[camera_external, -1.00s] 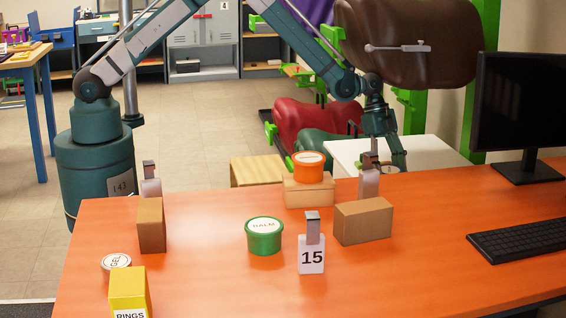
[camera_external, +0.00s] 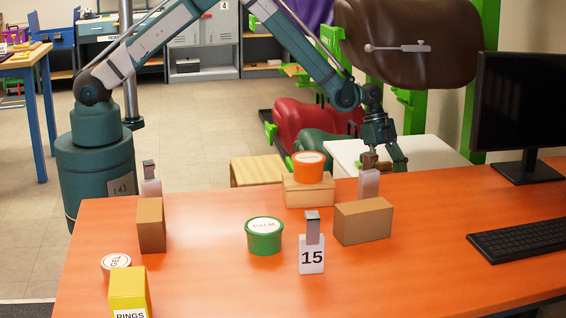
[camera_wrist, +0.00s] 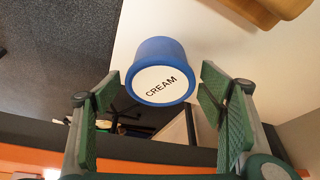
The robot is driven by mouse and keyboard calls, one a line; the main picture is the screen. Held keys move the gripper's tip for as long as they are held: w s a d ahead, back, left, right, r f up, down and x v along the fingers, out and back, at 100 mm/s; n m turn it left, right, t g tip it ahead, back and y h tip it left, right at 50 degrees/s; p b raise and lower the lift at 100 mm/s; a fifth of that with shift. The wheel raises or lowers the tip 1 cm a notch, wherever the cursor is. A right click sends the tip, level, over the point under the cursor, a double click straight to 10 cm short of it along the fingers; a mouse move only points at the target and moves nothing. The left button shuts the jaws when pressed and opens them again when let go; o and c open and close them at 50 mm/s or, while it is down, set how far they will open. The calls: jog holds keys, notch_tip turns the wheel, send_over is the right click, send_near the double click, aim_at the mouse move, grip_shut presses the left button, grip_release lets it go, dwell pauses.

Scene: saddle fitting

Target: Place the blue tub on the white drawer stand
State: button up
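The blue tub (camera_wrist: 158,55), with a white lid marked CREAM, shows in the wrist view. It appears to stand upright on the white drawer stand (camera_wrist: 128,35), close to the stand's edge. My gripper (camera_wrist: 158,88) is open, its two green fingers on either side of the tub with a gap at each side. In the external view my gripper (camera_external: 384,162) hangs over the white drawer stand (camera_external: 432,152), behind the orange table. The tub cannot be made out there; the gripper and table items cover that spot.
A monitor (camera_external: 520,110) stands right.

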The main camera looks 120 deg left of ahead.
jog(key=shift+r, duration=0.1)
jog(key=shift+s+a+r, duration=0.1)
jog(key=shift+s+r, duration=0.05)
jog(key=shift+r, duration=0.35)
jog(key=r, duration=0.3)
jog(key=r+p, duration=0.1)
jog(key=r, duration=0.2)
jog(key=r+p, duration=0.1)
jog(key=r, duration=0.2)
jog(key=shift+s+a, duration=0.15)
jog(key=shift+s, duration=0.25)
dwell(1.1)
